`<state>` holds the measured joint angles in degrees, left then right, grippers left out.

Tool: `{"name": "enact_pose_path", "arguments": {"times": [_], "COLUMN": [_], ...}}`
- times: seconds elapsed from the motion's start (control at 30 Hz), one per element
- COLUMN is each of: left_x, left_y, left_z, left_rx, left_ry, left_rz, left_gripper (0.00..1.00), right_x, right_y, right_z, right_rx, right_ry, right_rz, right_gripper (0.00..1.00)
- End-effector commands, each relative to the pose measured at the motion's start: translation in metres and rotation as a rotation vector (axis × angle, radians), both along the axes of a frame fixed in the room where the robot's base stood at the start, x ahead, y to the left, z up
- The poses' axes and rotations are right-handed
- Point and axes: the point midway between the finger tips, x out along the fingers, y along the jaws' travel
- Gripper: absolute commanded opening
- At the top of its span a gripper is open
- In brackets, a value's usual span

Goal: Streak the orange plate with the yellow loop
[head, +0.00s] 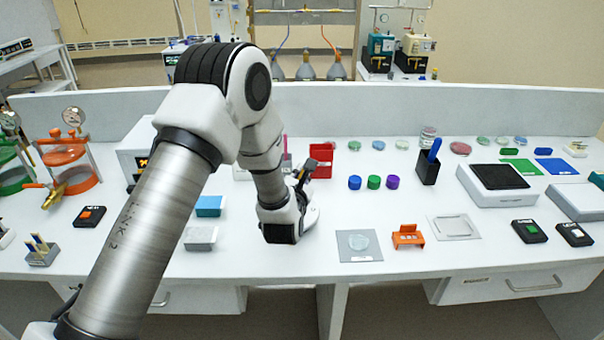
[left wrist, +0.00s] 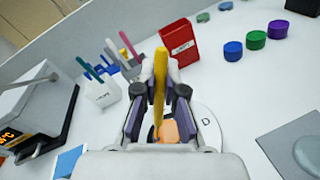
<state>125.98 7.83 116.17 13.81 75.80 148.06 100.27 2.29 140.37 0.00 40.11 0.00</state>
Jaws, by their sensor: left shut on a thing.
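My left gripper (left wrist: 160,88) is shut on the yellow loop (left wrist: 160,66), whose handle stands up between the fingers in the left wrist view. In the head view the left gripper (head: 301,184) is over the middle of the bench, largely hidden by its own wrist. The orange plate (left wrist: 169,131) shows just beneath the fingers, on a white round base (left wrist: 209,124) marked D. The fingers and loop cover part of the plate, and I cannot tell whether the loop's tip touches it. My right gripper is not in view.
A white holder (left wrist: 101,97) with coloured handles and a red box (left wrist: 178,43) stand behind the gripper. Blue, green and purple caps (head: 374,182) are to the right. A grey mat (head: 358,257) with a clear dish and an orange rack (head: 408,236) lie at front right.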

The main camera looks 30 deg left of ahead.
Motion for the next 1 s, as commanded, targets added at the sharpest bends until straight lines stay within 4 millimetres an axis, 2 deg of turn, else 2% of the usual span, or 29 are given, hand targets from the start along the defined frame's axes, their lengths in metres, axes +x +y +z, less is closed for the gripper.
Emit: {"name": "enact_pose_path", "arguments": {"times": [1.0], "left_x": [0.0015], "left_y": [-0.0025], "left_z": [-0.0042], "left_rx": [0.0], "left_ry": [-0.001], "left_rz": [0.0], "left_gripper": [0.0], "right_x": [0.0], "right_y": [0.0], "right_z": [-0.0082], "right_rx": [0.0], "right_ry": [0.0], "right_rz": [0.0], "right_gripper": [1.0]}}
